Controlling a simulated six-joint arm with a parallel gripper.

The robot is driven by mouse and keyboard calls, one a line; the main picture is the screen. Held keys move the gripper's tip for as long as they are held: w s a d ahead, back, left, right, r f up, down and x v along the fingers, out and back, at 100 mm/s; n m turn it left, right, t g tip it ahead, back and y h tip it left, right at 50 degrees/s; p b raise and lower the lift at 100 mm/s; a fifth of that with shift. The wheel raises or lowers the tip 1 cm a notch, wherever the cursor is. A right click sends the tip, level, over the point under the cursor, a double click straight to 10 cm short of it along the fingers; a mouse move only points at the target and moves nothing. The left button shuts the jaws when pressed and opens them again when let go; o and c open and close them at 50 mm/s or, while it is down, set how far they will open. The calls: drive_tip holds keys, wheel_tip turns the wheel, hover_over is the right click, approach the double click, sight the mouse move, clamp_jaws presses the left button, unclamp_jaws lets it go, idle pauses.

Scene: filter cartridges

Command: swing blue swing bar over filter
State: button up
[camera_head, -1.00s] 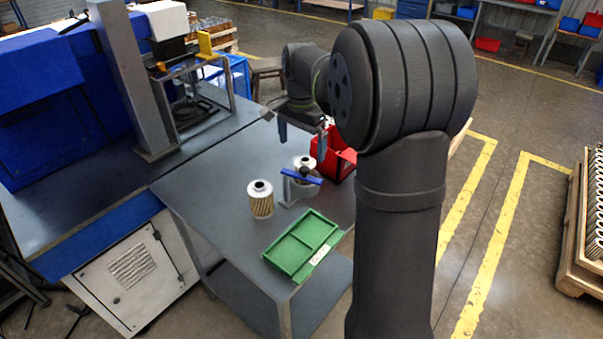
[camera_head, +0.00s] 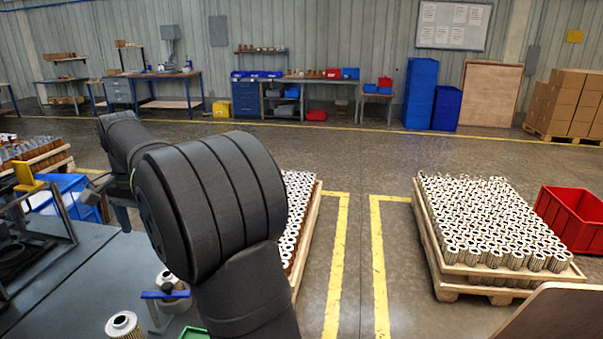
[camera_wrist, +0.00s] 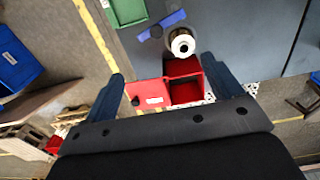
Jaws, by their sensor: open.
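The blue swing bar (camera_head: 165,294) shows at the lower left of the head view, on its grey stand. A pale filter (camera_head: 172,279) stands just behind it. In the wrist view the blue bar (camera_wrist: 174,18) lies at the top, beside the round filter (camera_wrist: 182,43) rather than across its top. In the head view my arm hides most of the gripper.
A second filter (camera_head: 123,325) stands left of the bar. A red bin (camera_wrist: 183,68) sits close to the filter, between my fingers in the wrist view. A green tray (camera_wrist: 128,11) lies near the bar. A pallet of filters (camera_head: 490,225) stands on the floor at right.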

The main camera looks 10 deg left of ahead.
sight(167, 285)
drive_tip(key=c, duration=0.7)
drive_tip(key=n, duration=0.3)
drive_tip(key=shift+w+d+r, duration=0.1)
drive_tip(key=shift+d+r, duration=0.25)
drive_tip(key=shift+r, duration=0.05)
drive_tip(key=shift+n, duration=0.7)
wheel_tip(167, 285, down, 17)
drive_tip(key=shift+d+f, duration=0.1)
drive_tip(key=shift+c, duration=0.2)
clamp_jaws()
